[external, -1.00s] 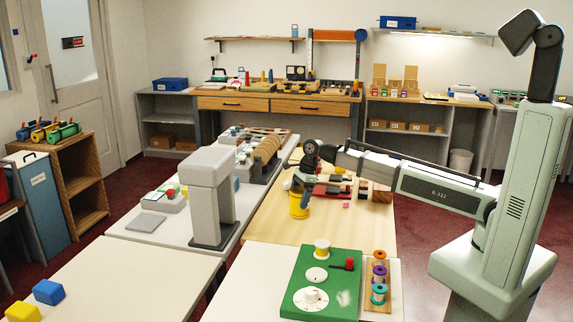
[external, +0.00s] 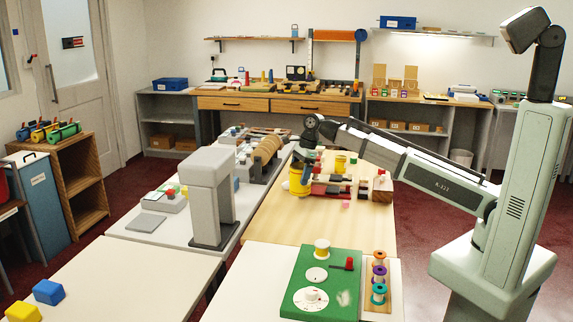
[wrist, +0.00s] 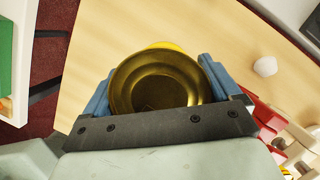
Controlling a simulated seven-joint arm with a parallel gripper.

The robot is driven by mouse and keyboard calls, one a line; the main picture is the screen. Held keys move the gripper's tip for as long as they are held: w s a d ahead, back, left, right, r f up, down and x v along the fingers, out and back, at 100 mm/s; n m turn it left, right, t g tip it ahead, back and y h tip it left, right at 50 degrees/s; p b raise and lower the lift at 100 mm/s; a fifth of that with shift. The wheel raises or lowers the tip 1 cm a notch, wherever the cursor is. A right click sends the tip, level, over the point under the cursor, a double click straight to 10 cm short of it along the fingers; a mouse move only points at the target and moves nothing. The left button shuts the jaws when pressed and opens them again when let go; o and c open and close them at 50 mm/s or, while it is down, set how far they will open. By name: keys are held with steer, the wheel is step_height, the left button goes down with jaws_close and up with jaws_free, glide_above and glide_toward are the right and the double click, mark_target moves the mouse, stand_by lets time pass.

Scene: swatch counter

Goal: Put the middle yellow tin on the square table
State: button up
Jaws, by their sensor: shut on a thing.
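My gripper (external: 303,168) is shut on a yellow tin (external: 299,183) and holds it over the left part of the pale wooden tabletop (external: 290,226). In the wrist view the tin (wrist: 154,88) sits between the two blue fingers, its round gold inside facing the camera. A smaller yellow thing (external: 340,163) stands among the items farther back; it is too small to tell whether it is a tin. Several tables are in view, and I cannot tell which one is the square table.
A green board (external: 322,282) with a yellow-and-white spool and a rack of coloured spools (external: 379,278) stand in front. Red and dark blocks lie just right of the tin. A grey arch (external: 209,195) stands to the left. The front-left pale table (external: 125,262) is mostly clear.

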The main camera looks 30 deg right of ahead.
steer(key=s+a+n+g, duration=0.15)
steer(key=s+a, duration=0.35)
steer(key=a, duration=0.9)
steer(key=s+a+n, duration=0.3)
steer(key=s+a, duration=0.2)
steer(key=a, duration=0.9)
steer(key=s+a+n, duration=0.2)
steer(key=s+a, duration=0.4)
steer(key=a, duration=0.9)
steer(key=w+a, duration=0.5)
steer(key=a, duration=0.3)
steer(key=shift+m, duration=0.25)
steer(key=shift+f, duration=4.85)
steer(key=shift+f, duration=0.1)
steer(key=o, duration=1.2)
steer(key=v, duration=1.2)
steer(key=shift+w, duration=0.2)
